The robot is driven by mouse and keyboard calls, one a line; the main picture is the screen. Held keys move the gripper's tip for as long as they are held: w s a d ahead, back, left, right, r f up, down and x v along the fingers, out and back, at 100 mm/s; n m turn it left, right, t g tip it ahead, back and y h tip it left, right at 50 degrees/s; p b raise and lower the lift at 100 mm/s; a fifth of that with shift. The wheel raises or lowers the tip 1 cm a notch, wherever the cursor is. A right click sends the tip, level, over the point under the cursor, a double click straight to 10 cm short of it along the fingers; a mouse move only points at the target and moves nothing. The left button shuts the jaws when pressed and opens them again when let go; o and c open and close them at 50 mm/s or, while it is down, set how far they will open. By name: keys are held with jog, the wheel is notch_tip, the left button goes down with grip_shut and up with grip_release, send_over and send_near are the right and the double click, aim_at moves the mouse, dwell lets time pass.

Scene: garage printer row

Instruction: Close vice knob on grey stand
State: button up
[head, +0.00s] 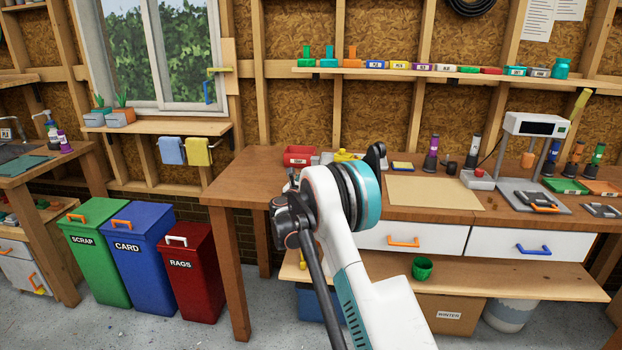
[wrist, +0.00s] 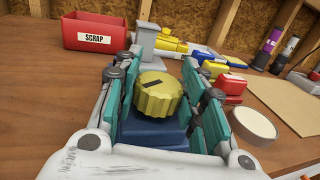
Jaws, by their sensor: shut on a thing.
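A ribbed yellow knob (wrist: 158,97) with a dark mark on its top sits between the teal fingers of my gripper (wrist: 161,76) in the wrist view. The fingers stand on both sides of the knob and are shut on it. A dark blue body (wrist: 152,132) shows under the knob. A grey stand-like piece (wrist: 160,42) rises just behind. How these parts join is hidden by the fingers and knob. In the head view my arm covers most of this spot.
A red SCRAP bin (wrist: 95,33) stands behind left on the wooden bench (head: 240,178). Red and yellow blocks (wrist: 228,88) and a round white-topped item (wrist: 253,123) are close on the right. A tan mat (head: 435,193) and a grey machine (head: 535,125) lie farther right.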

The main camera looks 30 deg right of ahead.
jog(key=shift+m+g+h, duration=0.5)
jog(key=shift+g, duration=0.1)
jog(key=o, duration=1.1)
jog(key=v, duration=1.2)
